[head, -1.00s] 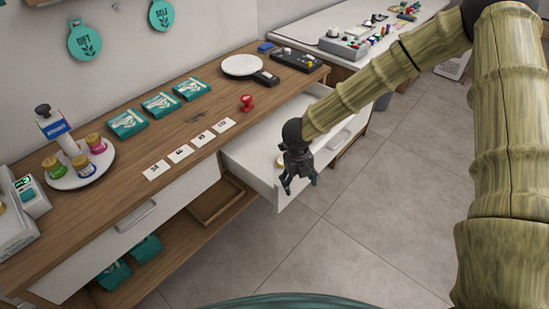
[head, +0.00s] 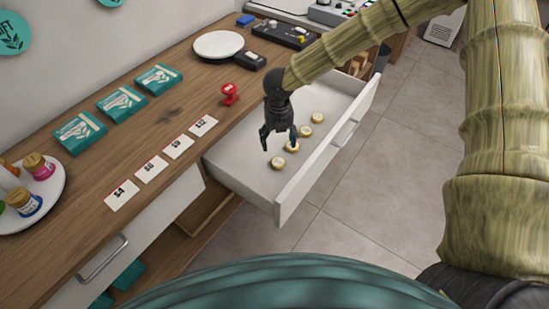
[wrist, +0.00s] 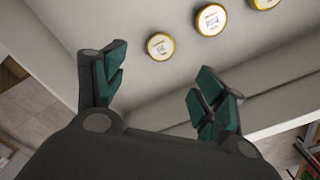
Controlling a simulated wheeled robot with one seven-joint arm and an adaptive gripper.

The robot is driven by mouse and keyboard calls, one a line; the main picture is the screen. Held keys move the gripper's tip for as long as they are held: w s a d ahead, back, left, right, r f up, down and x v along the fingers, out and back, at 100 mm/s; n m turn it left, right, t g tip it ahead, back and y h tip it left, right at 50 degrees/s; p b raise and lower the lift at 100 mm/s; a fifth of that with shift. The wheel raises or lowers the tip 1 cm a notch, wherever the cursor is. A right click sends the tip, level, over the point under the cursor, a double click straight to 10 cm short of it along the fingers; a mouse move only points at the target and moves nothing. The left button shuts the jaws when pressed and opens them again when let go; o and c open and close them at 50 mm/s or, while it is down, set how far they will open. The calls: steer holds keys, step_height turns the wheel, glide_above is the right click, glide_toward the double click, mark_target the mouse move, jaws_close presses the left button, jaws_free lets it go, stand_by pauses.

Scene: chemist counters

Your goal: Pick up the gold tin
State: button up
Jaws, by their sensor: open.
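Several round gold tins with white labelled tops lie in a row in the open white drawer (head: 240,162). The nearest gold tin (head: 278,163) is at the front end of the row; a second tin (head: 292,146) is partly behind my finger, and others (head: 305,132) (head: 318,118) lie farther back. My gripper (head: 279,141) hangs over the drawer, open and empty, its fingers pointing down. In the wrist view, the gripper (wrist: 158,68) has its fingers spread, with one tin (wrist: 160,46) between and beyond the tips and another tin (wrist: 211,19) to its right. The labels are too small to read.
The drawer's front panel (head: 325,150) stands close to the tins. On the wooden counter (head: 170,120) are price cards (head: 150,168), a red stamp (head: 229,94), teal packets (head: 120,103), a white plate (head: 218,45) and a tray of jars (head: 50,190). Open floor lies to the right.

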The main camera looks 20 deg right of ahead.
mark_target(278, 161)
steer(key=f, duration=0.5)
steer(key=shift+w+a+p, duration=0.2)
steer(key=shift+w+p, duration=0.1)
steer(key=shift+p, duration=0.1)
steer(key=shift+s+d+f, duration=0.1)
steer(key=shift+f, duration=0.65)
steer(key=shift+d+f+p, duration=0.2)
steer(key=shift+f+p, duration=0.7)
steer(key=shift+f, duration=1.35)
steer(key=shift+s, duration=0.1)
steer(key=c, duration=1.1)
